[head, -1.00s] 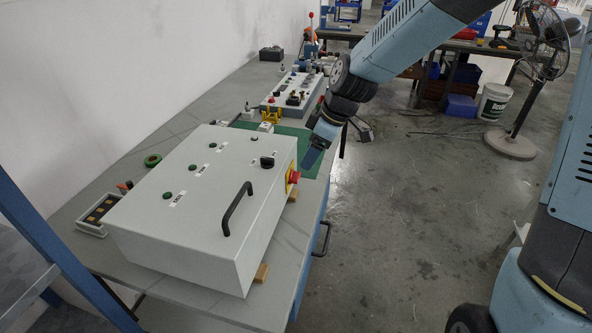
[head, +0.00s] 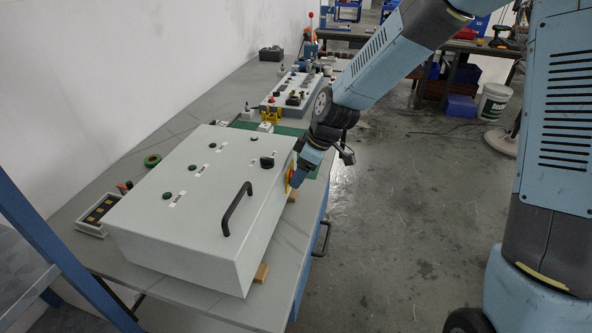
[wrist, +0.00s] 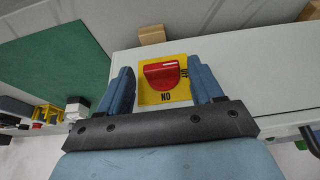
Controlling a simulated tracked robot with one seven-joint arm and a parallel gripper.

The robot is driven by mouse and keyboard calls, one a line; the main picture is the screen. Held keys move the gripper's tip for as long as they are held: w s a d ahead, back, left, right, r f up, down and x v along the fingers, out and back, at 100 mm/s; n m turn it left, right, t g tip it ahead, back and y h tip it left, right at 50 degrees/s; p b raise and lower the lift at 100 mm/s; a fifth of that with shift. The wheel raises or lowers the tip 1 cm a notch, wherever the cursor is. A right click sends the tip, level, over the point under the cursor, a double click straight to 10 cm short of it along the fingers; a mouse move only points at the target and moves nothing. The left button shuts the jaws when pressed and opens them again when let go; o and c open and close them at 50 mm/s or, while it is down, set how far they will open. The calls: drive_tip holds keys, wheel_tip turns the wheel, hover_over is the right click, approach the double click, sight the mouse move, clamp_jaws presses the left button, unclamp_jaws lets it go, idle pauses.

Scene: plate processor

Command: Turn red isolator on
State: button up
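The red isolator (wrist: 161,75) is a red rotary knob on a yellow plate (wrist: 150,97) on the side of a grey control box (head: 200,230). In the wrist view the knob lies between my gripper's two blue fingers (wrist: 165,88), with gaps on both sides. The knob's bar runs roughly left to right in that view. My gripper (head: 297,178) is open, right in front of the plate; I cannot tell whether it touches. In the head view the gripper hides the knob, and only part of the yellow plate shows.
The box rests on wooden blocks (head: 262,272) on a grey table (head: 95,255). A black handle (head: 237,208) and a black knob (head: 267,162) are on its top. A green mat (wrist: 65,62) and another control panel (head: 290,92) lie beyond. Floor to the right is clear.

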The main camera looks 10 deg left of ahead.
drive_tip(key=c, duration=0.9)
drive_tip(key=shift+a+r, duration=0.1)
drive_tip(key=shift+a, duration=0.3)
drive_tip(key=shift+c, duration=0.2)
drive_tip(key=w+m+g, duration=0.1)
drive_tip(key=g, duration=0.3)
drive_tip(key=w+d+f+m+g+y, duration=0.1)
drive_tip(key=g, duration=0.3)
drive_tip(key=f+m+g, duration=0.1)
drive_tip(key=g, duration=0.3)
drive_tip(key=shift+w+d+f+y, duration=0.1)
drive_tip(key=shift+w+d+y, duration=0.05)
drive_tip(key=shift+w+y, duration=0.25)
drive_tip(key=g, duration=0.2)
drive_tip(key=f+m+g+y, duration=0.1)
drive_tip(key=g, duration=0.1)
drive_tip(key=shift+m+y, duration=0.3)
drive_tip(key=shift+f, duration=0.1)
drive_tip(key=o, duration=0.8)
drive_tip(key=shift+w+g, duration=0.1)
drive_tip(key=shift+g, duration=0.2)
drive_tip(key=shift+o, duration=1.3)
